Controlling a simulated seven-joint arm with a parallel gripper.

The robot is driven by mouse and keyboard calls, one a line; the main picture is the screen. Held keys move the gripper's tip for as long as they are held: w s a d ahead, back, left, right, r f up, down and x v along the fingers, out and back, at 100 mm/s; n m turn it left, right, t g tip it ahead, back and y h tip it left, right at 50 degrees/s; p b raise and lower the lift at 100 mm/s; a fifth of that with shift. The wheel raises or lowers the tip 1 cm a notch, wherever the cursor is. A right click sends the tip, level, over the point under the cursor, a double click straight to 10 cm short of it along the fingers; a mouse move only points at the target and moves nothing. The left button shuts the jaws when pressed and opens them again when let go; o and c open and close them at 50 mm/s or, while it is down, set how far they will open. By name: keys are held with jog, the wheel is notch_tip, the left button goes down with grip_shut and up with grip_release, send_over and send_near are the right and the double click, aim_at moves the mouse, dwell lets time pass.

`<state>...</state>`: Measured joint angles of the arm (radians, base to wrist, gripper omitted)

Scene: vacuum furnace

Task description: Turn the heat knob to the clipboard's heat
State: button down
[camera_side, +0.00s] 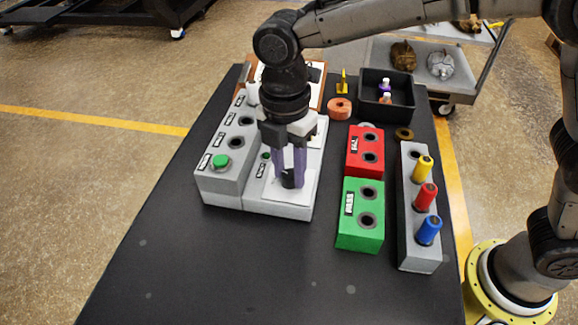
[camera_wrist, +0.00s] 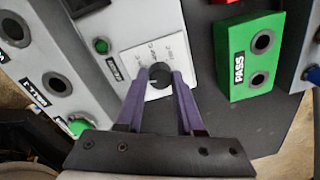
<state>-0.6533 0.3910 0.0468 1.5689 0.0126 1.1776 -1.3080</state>
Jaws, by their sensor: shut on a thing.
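The heat knob (camera_wrist: 158,75) is a small black dial on a white plate (camera_wrist: 152,93) on the light grey furnace panel. The knob also shows in the side view (camera_side: 292,180). My gripper (camera_wrist: 160,78) has its purple fingers on both sides of the knob and is shut on it. In the side view my gripper (camera_side: 291,178) points straight down onto the panel. Markings ring the knob but are too small to read. The clipboard (camera_side: 316,88) is at the far end of the table, mostly hidden behind my arm; its writing cannot be read.
A grey box with a green button (camera_side: 221,161) stands left of the panel. A red block (camera_side: 366,140), a green PASS block (camera_side: 347,228) and a grey rack (camera_side: 417,255) with yellow, red and blue pegs stand right. A black tray (camera_side: 402,113) is behind. The table's front is clear.

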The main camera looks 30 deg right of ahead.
jog(key=m, duration=1.2)
jog(key=shift+d+m+y, duration=0.1)
jog(key=shift+m+y, duration=0.2)
jog(key=shift+m, duration=0.1)
jog(key=m, duration=0.6)
jog(key=shift+r, duration=0.1)
jog(key=m, duration=0.5)
jog(key=shift+m+t, duration=0.4)
jog(key=c, duration=0.5)
grip_release()
jog(key=shift+c, duration=0.2)
